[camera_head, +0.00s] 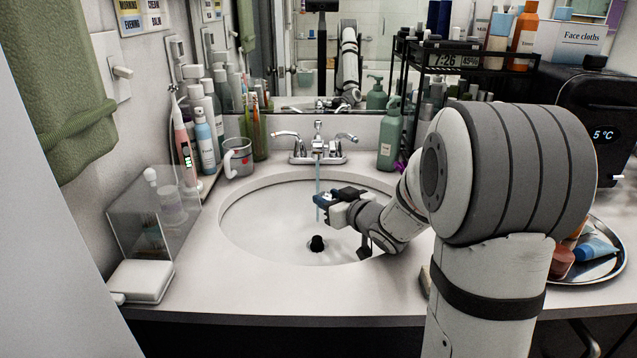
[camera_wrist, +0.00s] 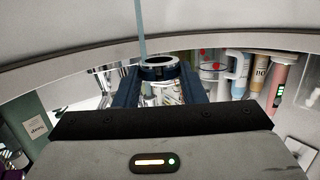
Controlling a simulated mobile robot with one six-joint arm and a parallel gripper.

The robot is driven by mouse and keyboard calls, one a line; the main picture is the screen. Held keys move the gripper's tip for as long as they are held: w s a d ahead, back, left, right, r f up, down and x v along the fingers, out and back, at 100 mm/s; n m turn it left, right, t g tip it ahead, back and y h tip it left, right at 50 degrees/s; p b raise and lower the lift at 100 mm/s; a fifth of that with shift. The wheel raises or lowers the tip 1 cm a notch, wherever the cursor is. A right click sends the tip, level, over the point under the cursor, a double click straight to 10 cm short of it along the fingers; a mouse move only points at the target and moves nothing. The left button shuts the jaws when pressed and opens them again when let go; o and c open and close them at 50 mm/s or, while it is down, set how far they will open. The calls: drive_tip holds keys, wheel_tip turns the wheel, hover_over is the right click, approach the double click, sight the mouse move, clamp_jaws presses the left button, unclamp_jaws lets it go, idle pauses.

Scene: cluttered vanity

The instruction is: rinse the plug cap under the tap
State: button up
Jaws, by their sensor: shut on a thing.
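My gripper (camera_head: 330,201) reaches over the basin from the right, below the tap (camera_head: 318,148). In the wrist view its two dark blue fingers (camera_wrist: 160,84) are shut on the plug cap (camera_wrist: 158,61), a small round piece with a shiny rim and dark middle. A thin blue stream of water (camera_head: 318,178) falls from the spout beside the fingertips. In the wrist view the stream (camera_wrist: 140,30) meets the left edge of the cap, though I cannot tell exactly where it lands. The cap is hard to make out in the head view.
A mug (camera_head: 238,158) and bottles stand left of the tap. A green pump bottle (camera_head: 389,140) stands to the right. A clear box (camera_head: 150,222) sits at the left counter edge.

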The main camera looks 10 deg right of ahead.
drive_tip(key=shift+s+f, duration=0.15)
drive_tip(key=s+r+p, duration=0.3)
drive_tip(key=s+r, duration=0.1)
drive_tip(key=shift+s+a+p, duration=0.2)
drive_tip(key=shift+s+p, duration=0.1)
drive_tip(key=shift+s, duration=0.1)
drive_tip(key=shift+r, duration=0.1)
idle(0.4)
